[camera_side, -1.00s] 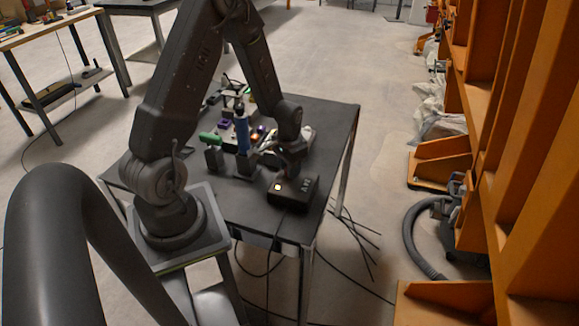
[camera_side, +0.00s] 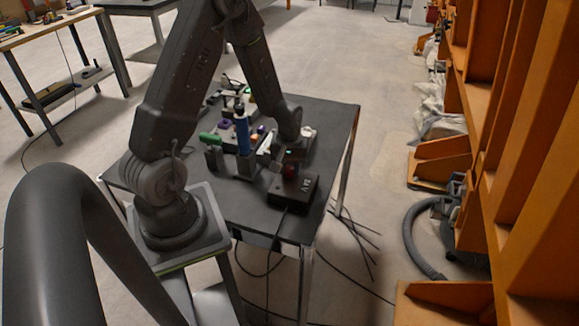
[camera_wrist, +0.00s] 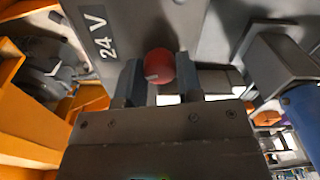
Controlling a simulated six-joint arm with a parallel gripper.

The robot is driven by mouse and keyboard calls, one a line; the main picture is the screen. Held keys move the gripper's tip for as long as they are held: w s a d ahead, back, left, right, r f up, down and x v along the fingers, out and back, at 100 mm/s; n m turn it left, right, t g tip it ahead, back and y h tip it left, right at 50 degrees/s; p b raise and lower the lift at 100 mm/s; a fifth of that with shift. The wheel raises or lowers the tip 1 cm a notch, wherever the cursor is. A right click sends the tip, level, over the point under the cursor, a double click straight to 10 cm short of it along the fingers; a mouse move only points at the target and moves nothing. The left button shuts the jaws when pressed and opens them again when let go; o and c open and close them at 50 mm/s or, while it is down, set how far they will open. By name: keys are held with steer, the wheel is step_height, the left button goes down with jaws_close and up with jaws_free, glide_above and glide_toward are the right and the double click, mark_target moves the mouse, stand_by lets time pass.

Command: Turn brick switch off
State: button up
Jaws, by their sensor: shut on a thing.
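The dark power brick (camera_side: 300,195) lies on the near right part of the black table. In the wrist view its grey face (camera_wrist: 135,22) bears the print "24 V". A red round knob (camera_wrist: 160,66) on the brick sits between the two fingers of my gripper (camera_wrist: 158,80). It also shows as a red spot in the side view (camera_side: 288,170). My gripper (camera_side: 281,164) is shut on the knob. The knob's base is hidden by the fingers. I see no lit lamp on the brick.
A blue upright cylinder (camera_side: 242,134) and a green piece (camera_side: 209,138) stand left of my gripper. Several small parts crowd the table (camera_side: 330,120) behind. A dark cable (camera_side: 278,226) runs off the brick's near side.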

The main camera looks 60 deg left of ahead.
mark_target(290, 168)
steer(key=shift+n, duration=1.2)
steer(key=o, duration=0.9)
step_height(290, 168, up, 14)
steer(key=shift+f, duration=0.1)
